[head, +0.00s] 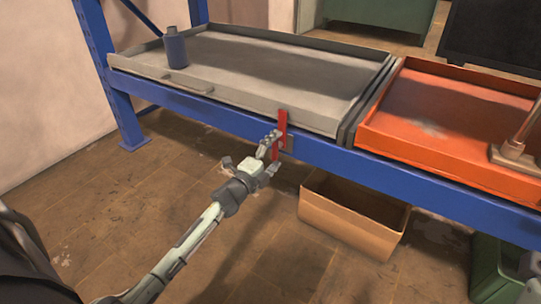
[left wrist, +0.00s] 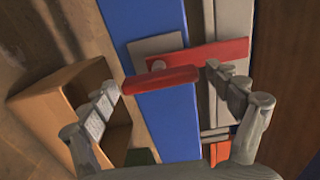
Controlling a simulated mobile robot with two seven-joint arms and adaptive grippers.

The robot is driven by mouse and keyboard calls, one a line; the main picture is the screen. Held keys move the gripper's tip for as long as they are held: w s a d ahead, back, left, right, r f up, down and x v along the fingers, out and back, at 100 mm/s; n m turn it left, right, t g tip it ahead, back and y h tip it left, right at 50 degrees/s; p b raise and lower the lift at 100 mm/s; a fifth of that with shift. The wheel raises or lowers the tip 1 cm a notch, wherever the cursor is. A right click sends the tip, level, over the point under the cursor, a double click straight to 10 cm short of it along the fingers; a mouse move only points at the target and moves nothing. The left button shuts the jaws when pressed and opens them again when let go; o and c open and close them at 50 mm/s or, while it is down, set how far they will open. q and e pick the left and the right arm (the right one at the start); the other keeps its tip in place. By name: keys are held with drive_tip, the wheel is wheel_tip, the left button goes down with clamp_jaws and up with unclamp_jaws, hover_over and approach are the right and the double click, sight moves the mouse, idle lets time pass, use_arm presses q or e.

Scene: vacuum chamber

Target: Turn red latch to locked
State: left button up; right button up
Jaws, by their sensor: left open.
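The red latch (head: 281,130) is mounted on the blue beam at the front edge of the grey tray. In the head view it stands roughly upright. In the left wrist view its red handle (left wrist: 160,80) sticks out toward me in front of a longer red bar (left wrist: 205,54) and a grey plate (left wrist: 155,46). My left gripper (head: 274,152) is open at the latch, with the handle between its fingers (left wrist: 162,79). I cannot tell whether the fingers touch it. A grey part at the lower right edge (head: 530,266) looks like my right gripper, cut off by the frame.
The blue beam (head: 400,178) carries the grey tray (head: 240,103) with a blue bottle (head: 175,48) and an orange tray (head: 395,145) to the right. An open cardboard box (head: 345,222) stands below the beam. A green crate (head: 490,265) is at lower right. Floor left of my arm is clear.

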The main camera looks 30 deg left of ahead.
use_arm(q)
drive_tip(key=s, duration=1.1)
drive_tip(key=shift+s+a, duration=0.2)
drive_tip(key=shift+s, duration=0.2)
